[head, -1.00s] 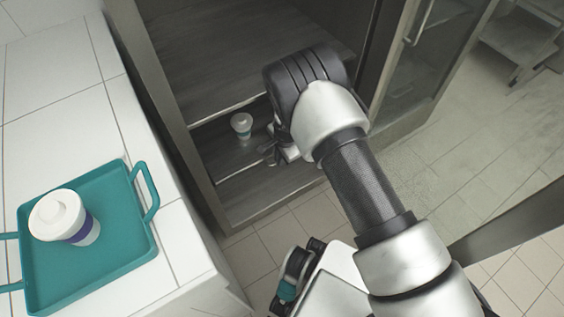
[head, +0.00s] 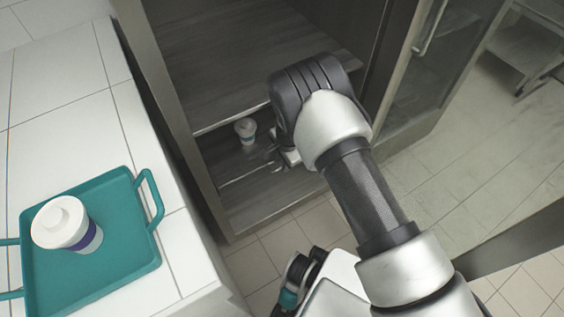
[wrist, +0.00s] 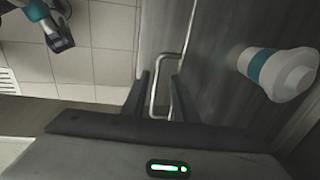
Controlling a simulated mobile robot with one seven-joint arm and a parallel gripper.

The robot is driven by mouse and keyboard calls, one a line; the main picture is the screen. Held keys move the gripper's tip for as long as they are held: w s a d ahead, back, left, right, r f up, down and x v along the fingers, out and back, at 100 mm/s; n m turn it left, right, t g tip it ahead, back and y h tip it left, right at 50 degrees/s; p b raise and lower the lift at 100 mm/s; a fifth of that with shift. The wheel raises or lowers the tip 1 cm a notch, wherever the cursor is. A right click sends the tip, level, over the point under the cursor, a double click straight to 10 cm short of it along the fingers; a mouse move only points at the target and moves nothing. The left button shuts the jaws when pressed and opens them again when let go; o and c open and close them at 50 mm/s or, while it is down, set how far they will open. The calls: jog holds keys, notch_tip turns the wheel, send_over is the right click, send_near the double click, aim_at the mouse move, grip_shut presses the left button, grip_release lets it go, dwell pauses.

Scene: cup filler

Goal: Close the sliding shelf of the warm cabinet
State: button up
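The warm cabinet (head: 186,130) stands open in the head view. Its sliding shelf (head: 232,166) is low inside, with a white cup with a teal band (head: 246,136) upright on it. In the wrist view the shelf surface (wrist: 215,50) fills the right, with the cup (wrist: 285,72) on it. A thin metal handle (wrist: 187,42) runs along the shelf's edge. My gripper (wrist: 160,85) is open, with the handle bar showing between its fingers. Whether they touch it cannot be told. In the head view my arm partly hides my gripper (head: 272,157).
A fixed upper shelf (head: 235,85) lies above the sliding one. A glass door (head: 425,70) stands at the cabinet's right. A white counter (head: 60,110) at left holds a teal tray (head: 125,250) with a lidded cup (head: 62,225).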

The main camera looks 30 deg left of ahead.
jog(key=shift+r, duration=0.15)
jog(key=p+v, duration=0.3)
jog(key=v, duration=0.8)
jog(key=shift+r, duration=0.35)
jog(key=shift+s, duration=0.1)
